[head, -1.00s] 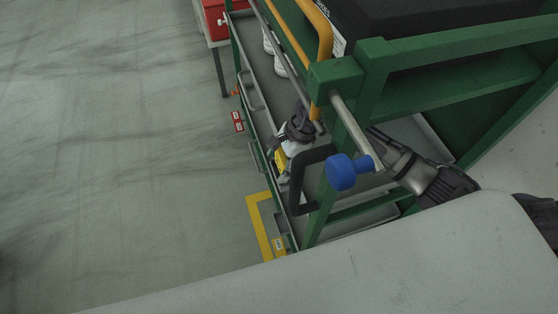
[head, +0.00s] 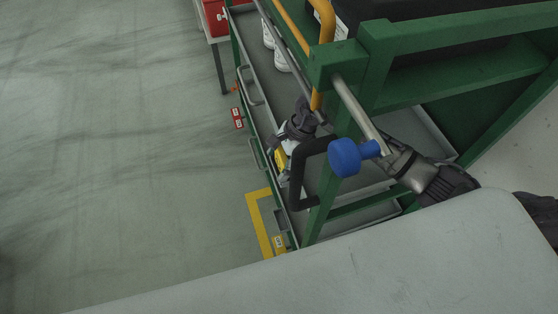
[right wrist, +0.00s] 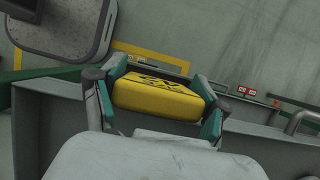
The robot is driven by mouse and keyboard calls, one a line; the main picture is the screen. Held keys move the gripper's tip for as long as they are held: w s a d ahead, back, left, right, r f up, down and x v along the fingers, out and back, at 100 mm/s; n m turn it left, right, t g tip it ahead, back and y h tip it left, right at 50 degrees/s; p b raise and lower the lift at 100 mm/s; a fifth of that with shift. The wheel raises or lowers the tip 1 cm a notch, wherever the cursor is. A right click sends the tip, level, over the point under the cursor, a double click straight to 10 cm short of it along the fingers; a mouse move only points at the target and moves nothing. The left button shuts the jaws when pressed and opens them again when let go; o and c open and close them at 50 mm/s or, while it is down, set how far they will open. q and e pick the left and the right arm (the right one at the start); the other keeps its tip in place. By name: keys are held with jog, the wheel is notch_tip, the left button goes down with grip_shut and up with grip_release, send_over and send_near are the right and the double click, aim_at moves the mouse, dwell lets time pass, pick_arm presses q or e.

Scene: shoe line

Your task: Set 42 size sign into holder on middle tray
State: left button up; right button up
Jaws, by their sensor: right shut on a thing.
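My right gripper (head: 286,152) is shut on a yellow sign (head: 281,158) beside the side of the green rack. In the right wrist view the yellow sign (right wrist: 158,96) sits between the two teal-padded fingers of the gripper (right wrist: 162,84). It has dark marks on top, too blurred and foreshortened to read for certain. Grey trays (head: 252,62) run along the rack at several levels. I cannot make out the sign holder on the middle tray. My left gripper is not in view.
Green posts (head: 376,75) and a yellow bar (head: 325,40) stand close to my right arm. White shoes (head: 282,60) lie on a tray. Open floor (head: 110,150) lies left.

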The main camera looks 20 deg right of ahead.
jog(key=shift+s+f, duration=0.15)
jog(key=shift+f, duration=0.05)
jog(key=o, duration=1.2)
jog(key=shift+d+r, duration=0.1)
jog(key=shift+r, duration=0.05)
